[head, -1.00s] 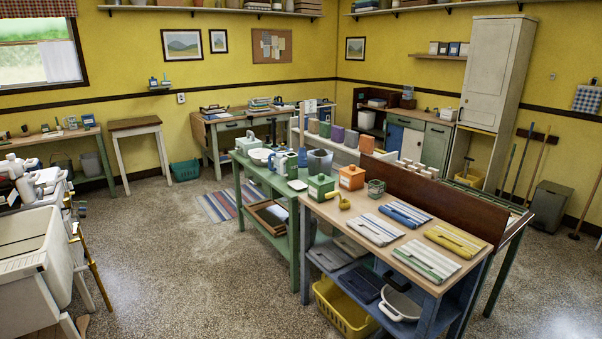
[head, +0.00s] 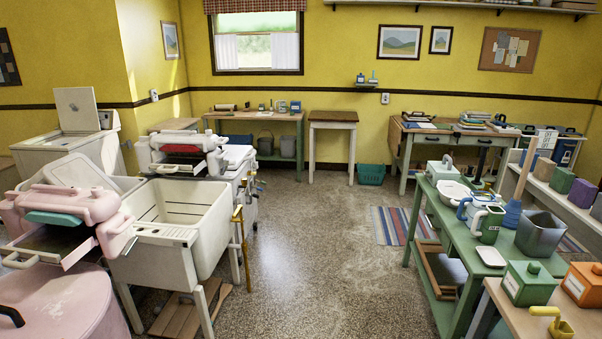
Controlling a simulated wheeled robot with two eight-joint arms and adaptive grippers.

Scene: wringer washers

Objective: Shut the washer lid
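A white box-shaped washer (head: 62,150) stands against the wall at the far left, with its square lid (head: 76,108) raised upright. A pink wringer washer (head: 68,300) is at the near left, partly cut off by the frame. A black handle shows on its rounded pink top, and a pink wringer (head: 75,208) stands above it. A white wringer washer (head: 190,150) stands behind the sink; its top is partly hidden by its wringer. I cannot tell which washer the task means. Neither of my grippers is in view.
A white laundry sink (head: 175,225) on legs stands between the washers. The speckled floor (head: 300,250) is clear in the middle. A green table (head: 455,225) with jugs and a tub is at right. A small wooden table (head: 333,122) and teal basket (head: 371,174) are at the back.

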